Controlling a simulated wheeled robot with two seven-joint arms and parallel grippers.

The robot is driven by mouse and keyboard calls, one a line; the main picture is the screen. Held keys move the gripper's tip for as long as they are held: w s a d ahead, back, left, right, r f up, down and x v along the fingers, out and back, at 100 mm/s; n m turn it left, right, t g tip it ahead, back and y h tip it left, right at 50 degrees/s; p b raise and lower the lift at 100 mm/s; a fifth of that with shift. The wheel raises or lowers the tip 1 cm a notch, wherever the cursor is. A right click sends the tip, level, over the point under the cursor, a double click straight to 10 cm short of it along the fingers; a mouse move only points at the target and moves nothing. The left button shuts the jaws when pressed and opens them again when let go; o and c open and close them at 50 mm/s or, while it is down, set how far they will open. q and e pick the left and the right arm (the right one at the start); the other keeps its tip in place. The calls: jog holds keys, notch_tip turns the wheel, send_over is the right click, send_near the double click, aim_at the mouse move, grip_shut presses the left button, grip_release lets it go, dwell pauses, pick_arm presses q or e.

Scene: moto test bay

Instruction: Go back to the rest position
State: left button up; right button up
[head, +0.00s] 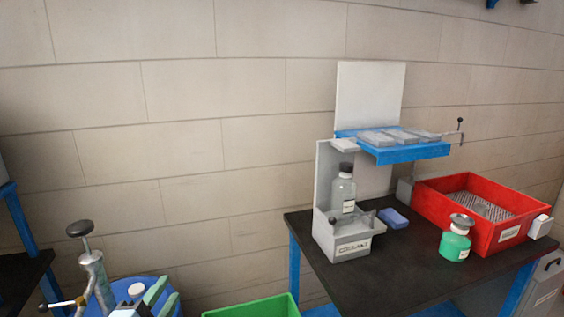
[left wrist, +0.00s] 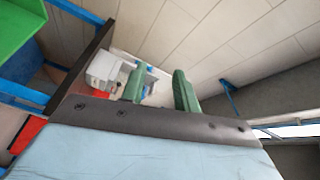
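My left gripper (head: 161,296) shows at the bottom left of the head view, in front of a blue drum. In the left wrist view its two green fingers (left wrist: 160,88) stand apart with nothing between them. My right gripper is in neither view. On the dark workbench (head: 390,278) a clear bottle with a dark cap (head: 343,192) stands upright in a grey holder labelled COOLANT (head: 350,247). A green bottle (head: 455,242) stands on the bench near the red crate (head: 478,240). My gripper is well away from the bench things.
A blue drum (head: 172,305) with a metal hand pump (head: 96,270) stands close by my left gripper. A green bin (head: 255,306) is at the bottom middle. A blue shelf (head: 400,152) holds grey pieces above the bench. A blue sponge-like block (head: 393,218) lies on the bench.

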pick_arm(q)
jog(key=s+a+f+n+g+y, duration=0.2)
jog(key=s+f+n+g+y, duration=0.2)
jog(key=s+f+n+g, duration=0.45)
jog(key=s+d+f+n+g+h, duration=0.1)
jog(key=s+f+n+g, duration=0.2)
jog(key=s+f, duration=0.35)
jog(key=s+d+f+n+g+h, duration=0.1)
jog(key=s+f+n+g, duration=0.2)
jog(key=s, duration=0.7)
notch_tip(320, 180, down, 23)
jog(key=s+g, duration=0.1)
jog(key=s+a+f+g, duration=0.1)
jog(key=s+a+f, duration=0.2)
jog(key=s+f, duration=1.3)
jog(key=shift+s+m, duration=0.45)
jog(key=shift+s, duration=0.3)
